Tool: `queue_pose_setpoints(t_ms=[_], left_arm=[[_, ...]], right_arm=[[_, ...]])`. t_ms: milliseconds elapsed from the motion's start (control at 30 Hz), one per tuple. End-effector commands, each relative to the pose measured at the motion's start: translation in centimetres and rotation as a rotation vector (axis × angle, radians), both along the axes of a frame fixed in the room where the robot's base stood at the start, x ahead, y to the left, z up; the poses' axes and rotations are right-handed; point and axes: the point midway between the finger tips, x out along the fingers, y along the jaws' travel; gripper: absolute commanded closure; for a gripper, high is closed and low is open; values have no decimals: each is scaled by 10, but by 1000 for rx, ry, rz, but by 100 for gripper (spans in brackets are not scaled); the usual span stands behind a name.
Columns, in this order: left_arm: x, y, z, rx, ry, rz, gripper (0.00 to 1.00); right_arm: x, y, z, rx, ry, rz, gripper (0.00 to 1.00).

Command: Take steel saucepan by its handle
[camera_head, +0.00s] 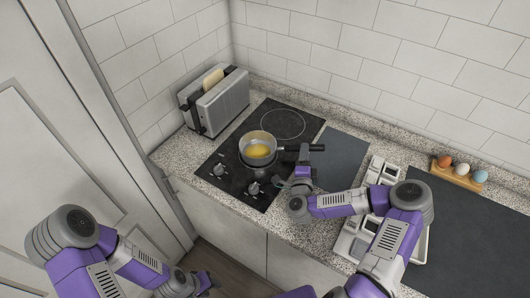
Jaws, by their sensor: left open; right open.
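A steel saucepan (258,142) with something yellow inside stands on the black cooktop (222,167). Its dark handle (290,148) points right, over the cooktop's right edge. My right gripper (284,184) is open and empty, low beside the pan's front right, below the handle and apart from it as far as I can see. My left gripper (205,284) is open and empty at the bottom of the view, in front of the counter and far from the pan.
A toaster (217,101) with bread stands behind left of the cooktop. A dark board (340,150) lies to its right. A white tray (354,243) and an egg holder (457,178) with coloured eggs are further right. Tiled walls close off the back.

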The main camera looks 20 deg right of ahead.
Motion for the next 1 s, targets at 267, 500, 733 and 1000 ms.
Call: queue_pose_setpoints(t_ms=[267,500,733,1000], left_arm=[[0,0,-2,0,0,0,57],[0,0,-3,0,-1,0,57],[0,0,-3,0,0,0,57],[0,0,-3,0,0,0,57]], right_arm=[[32,-22,-4,1,0,-4,42],[49,-29,-3,1,1,1,42],[49,-29,-3,1,1,1,48],[49,-29,-3,1,1,1,89]])
